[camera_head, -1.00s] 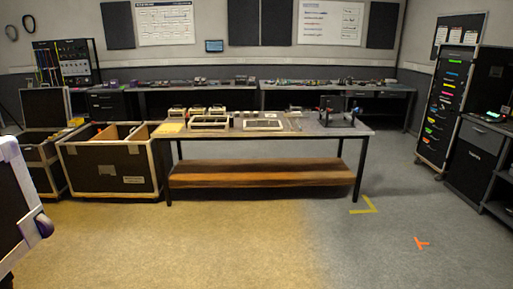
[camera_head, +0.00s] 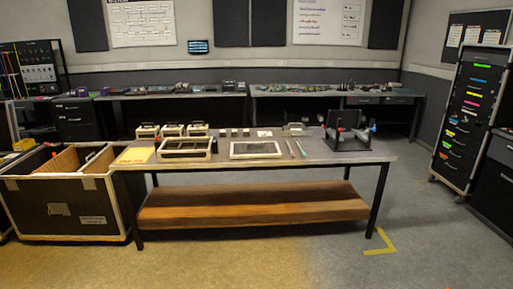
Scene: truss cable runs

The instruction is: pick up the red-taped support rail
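Two thin rails lie side by side on the right half of the workbench (camera_head: 225,158), between a framed flat panel and a black stand. The left rail (camera_head: 290,149) and the right rail (camera_head: 301,148) are small at this distance, and I cannot tell for sure which one carries red tape. The black stand (camera_head: 350,140) to their right has a red part on its near upright and a blue part on its right side. Neither of my grippers is in view.
The framed panel (camera_head: 256,150), a divided tray (camera_head: 186,149) and a yellow pad (camera_head: 134,155) share the bench top. A wooden shelf (camera_head: 250,203) spans below. An open case (camera_head: 75,205) stands at left. The floor in front is clear.

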